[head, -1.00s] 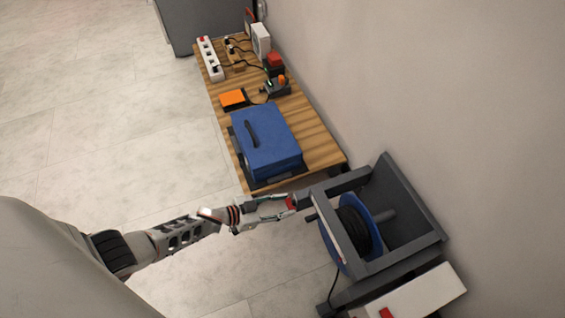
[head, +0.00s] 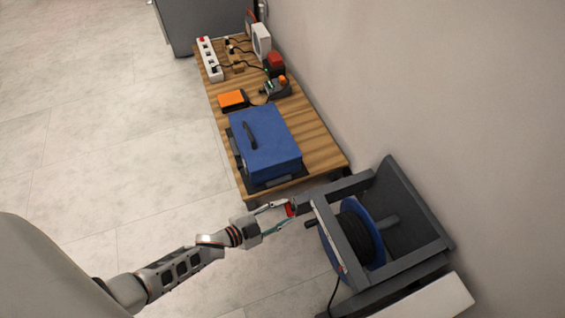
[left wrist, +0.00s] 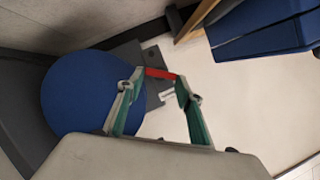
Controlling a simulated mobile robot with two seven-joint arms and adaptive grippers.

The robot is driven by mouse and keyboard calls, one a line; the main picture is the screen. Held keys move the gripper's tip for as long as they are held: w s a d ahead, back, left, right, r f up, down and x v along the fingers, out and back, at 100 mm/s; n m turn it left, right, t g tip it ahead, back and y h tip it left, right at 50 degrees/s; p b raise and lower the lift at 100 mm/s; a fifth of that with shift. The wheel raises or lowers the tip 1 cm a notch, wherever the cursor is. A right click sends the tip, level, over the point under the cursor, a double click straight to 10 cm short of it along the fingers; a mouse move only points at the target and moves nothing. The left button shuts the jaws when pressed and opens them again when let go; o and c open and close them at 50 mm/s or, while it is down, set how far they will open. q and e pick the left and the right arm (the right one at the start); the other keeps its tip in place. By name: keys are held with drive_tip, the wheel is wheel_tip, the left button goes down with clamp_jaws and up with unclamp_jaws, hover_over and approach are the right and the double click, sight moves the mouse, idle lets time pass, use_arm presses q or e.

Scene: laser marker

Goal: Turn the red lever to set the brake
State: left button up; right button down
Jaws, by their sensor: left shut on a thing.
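The red lever (head: 290,209) sits at the left end of the grey reel frame (head: 348,188), beside the blue cable reel (head: 371,226). My left gripper (head: 287,208) reaches in from the left and is shut on the red lever. In the left wrist view, the red lever (left wrist: 160,73) lies across between the two green-padded fingertips (left wrist: 159,79), with the blue reel disc (left wrist: 85,92) to the left. The fingers hide part of the lever in the head view. My right gripper is not in view.
A wooden bench (head: 318,150) stands behind the gripper, with a blue case (head: 270,147), an orange box (head: 232,98) and a white power strip (head: 209,60). A wall is on the right. A white box (head: 435,301) sits below the reel frame. Floor at left is clear.

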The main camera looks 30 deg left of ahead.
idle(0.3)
use_arm(q)
drive_tip(key=o, duration=1.1)
drive_tip(key=v, duration=1.2)
drive_tip(key=shift+s, duration=0.1)
